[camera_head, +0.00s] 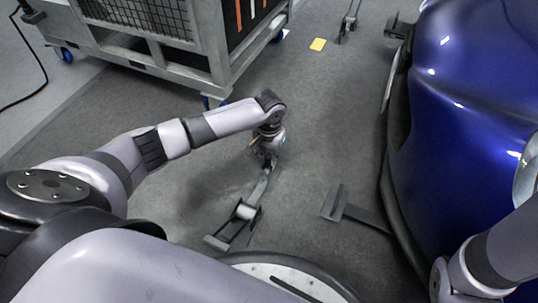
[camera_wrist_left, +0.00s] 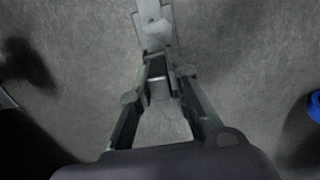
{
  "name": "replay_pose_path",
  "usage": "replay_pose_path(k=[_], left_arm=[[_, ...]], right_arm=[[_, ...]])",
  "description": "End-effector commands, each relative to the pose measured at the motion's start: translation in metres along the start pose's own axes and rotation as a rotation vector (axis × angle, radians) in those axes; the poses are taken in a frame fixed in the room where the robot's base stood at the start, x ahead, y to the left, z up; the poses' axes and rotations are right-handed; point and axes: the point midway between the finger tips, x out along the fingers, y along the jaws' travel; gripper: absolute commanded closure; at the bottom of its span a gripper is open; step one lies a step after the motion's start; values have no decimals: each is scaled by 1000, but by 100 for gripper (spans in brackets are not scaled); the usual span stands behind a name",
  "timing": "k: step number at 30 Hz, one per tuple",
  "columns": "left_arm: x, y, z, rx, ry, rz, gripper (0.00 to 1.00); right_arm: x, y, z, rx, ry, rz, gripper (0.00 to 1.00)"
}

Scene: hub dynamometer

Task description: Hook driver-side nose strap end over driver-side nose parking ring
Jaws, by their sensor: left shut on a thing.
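My left gripper (camera_head: 266,157) hangs low over the grey floor in the head view, fingers pointing down. A grey strap (camera_head: 257,190) runs from its fingertips down to a metal strap fitting (camera_head: 240,220) on the floor. In the left wrist view the fingers (camera_wrist_left: 167,80) are closed on a small grey strap end (camera_wrist_left: 158,86), with a pale metal plate (camera_wrist_left: 154,25) just beyond. The exact grip is dim. I cannot make out a parking ring. My right gripper is out of view; only part of my right arm shows at the lower right.
A blue car (camera_head: 470,110) fills the right side. A dark T-shaped bracket (camera_head: 345,206) sticks out beside it near the floor. A wheeled grey cart (camera_head: 185,60) stands at the upper left. Floor between is clear.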

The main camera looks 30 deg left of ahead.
Motion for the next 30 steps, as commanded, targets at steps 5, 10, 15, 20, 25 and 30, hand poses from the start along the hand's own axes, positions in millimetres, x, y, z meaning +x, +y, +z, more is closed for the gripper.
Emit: replay_pose_path(k=[5, 10, 15, 20, 25, 30], left_arm=[[5, 1, 0, 1, 1, 1, 100], [10, 1, 0, 1, 1, 1, 100], [15, 1, -1, 0, 1, 2, 100], [16, 1, -1, 0, 2, 1, 100], [16, 0, -1, 0, 1, 1, 75], [16, 0, 0, 0, 1, 1, 64]], right_arm=[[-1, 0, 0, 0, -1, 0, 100], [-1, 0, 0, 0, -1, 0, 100], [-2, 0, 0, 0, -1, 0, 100], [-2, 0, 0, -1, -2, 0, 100], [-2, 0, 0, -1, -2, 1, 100], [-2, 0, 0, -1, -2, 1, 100]])
